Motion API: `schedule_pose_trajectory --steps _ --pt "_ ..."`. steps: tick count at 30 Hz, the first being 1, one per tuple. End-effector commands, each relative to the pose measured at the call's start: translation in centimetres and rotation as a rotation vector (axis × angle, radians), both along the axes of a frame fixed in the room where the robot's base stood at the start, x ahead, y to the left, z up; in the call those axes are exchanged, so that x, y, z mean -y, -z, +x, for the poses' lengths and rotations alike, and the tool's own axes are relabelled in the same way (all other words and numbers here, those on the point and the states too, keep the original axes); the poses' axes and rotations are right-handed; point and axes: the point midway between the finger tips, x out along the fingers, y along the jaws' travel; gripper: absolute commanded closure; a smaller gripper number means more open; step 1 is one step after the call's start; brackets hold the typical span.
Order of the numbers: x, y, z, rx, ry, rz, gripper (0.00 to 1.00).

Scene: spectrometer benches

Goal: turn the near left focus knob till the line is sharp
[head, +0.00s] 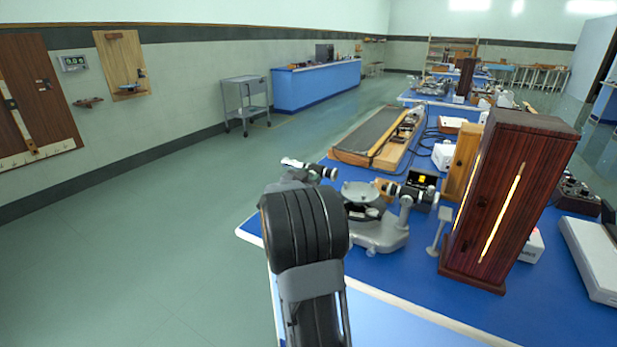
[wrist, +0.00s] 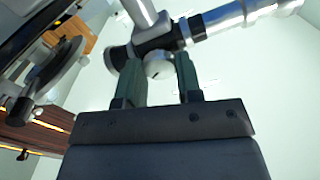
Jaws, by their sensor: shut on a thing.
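In the wrist view my gripper (wrist: 159,62) has its two dark green fingers on either side of a small rounded grey knob (wrist: 158,70), closed on it. The knob sits under a black and silver telescope tube (wrist: 205,28) that runs to the upper right. In the head view the grey spectrometer (head: 378,232) stands on the near left corner of the blue bench, with a tube (head: 310,168) on its left side. My arm hides part of that side, and the gripper and knob cannot be made out there. The line itself is not visible.
A tall dark wooden cabinet (head: 520,190) with a glowing slit stands right of the spectrometer on the blue bench (head: 410,282). A long wooden board (head: 350,155) and a small black box (head: 422,182) lie behind. The floor to the left is clear.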

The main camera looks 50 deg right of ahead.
Motion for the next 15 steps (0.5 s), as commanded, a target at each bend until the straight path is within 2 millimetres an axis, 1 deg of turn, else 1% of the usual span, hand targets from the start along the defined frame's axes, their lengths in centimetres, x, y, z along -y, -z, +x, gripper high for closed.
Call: schedule_pose_trajectory --steps 1,6,15 --pt "0.02 -0.36 -0.05 -0.024 0.002 -0.004 0.91" --pt "0.02 -0.55 -0.04 -0.144 0.001 -0.033 0.91" --pt "0.02 -0.52 -0.02 -0.418 0.001 -0.100 0.91"
